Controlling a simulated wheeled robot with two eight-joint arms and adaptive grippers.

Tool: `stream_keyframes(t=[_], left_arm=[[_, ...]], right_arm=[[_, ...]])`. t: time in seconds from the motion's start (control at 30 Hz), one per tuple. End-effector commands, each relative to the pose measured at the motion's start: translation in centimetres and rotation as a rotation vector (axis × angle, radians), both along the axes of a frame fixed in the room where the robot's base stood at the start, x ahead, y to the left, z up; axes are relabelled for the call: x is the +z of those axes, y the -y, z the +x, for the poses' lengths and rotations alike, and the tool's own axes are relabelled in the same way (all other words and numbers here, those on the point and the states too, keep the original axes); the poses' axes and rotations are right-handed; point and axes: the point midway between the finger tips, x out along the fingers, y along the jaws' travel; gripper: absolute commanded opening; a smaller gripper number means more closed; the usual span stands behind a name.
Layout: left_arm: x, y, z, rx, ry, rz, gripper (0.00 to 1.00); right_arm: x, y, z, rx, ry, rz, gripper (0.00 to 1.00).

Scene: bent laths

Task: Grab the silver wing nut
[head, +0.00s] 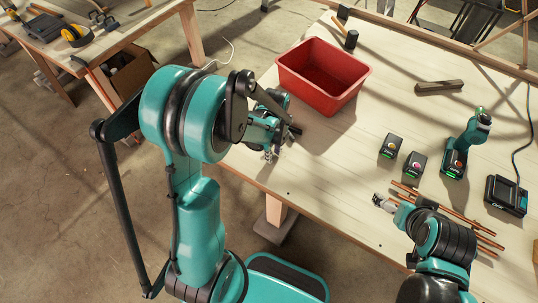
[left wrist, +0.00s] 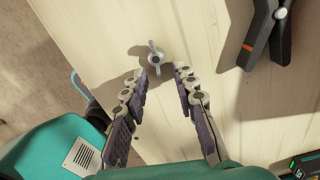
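The silver wing nut (left wrist: 156,56) lies on the pale wooden tabletop in the left wrist view, with its wings running roughly up and down the picture. My left gripper (left wrist: 165,74) is open and empty. Its two fingertips are just short of the wing nut, which sits beyond the gap between them, nearer the left finger. In the head view my left gripper (head: 274,150) is over the table's left edge, partly covered by my arm, and I cannot make out the wing nut there. My right gripper (head: 381,203) is low over the table's front; its opening is unclear.
A black and orange clamp (left wrist: 263,35) lies right of the wing nut. A red bin (head: 322,77) stands behind my left gripper. Copper-coloured rods (head: 462,216) lie by my right arm. Battery packs (head: 391,146), a drill (head: 467,143) and a charger (head: 506,195) stand at right. The table's middle is clear.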

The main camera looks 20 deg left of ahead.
Motion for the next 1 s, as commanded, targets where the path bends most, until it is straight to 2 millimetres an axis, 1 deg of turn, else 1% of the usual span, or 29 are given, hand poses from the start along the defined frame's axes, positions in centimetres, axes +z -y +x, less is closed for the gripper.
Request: stream_keyframes(t=[0.17,0.2,0.3,0.77,0.87,1.0], left_arm=[[0.0,0.0,0.0,0.0,0.0,0.0,0.28],[0.0,0.0,0.0,0.0,0.0,0.0,0.23],[0.0,0.0,0.0,0.0,0.0,0.0,0.0],[0.3,0.0,0.0,0.0,0.0,0.0,0.0],[1.0,0.0,0.0,0.0,0.0,0.0,0.0],[3.0,0.0,0.0,0.0,0.0,0.0,0.0]], right_arm=[[0.1,0.0,0.0,0.0,0.0,0.0,1.0],[0.1,0.0,0.0,0.0,0.0,0.0,1.0],[0.1,0.0,0.0,0.0,0.0,0.0,1.0],[0.2,0.0,0.0,0.0,0.0,0.0,1.0],[0.5,0.0,0.0,0.0,0.0,0.0,1.0],[1.2,0.0,0.0,0.0,0.0,0.0,1.0]])
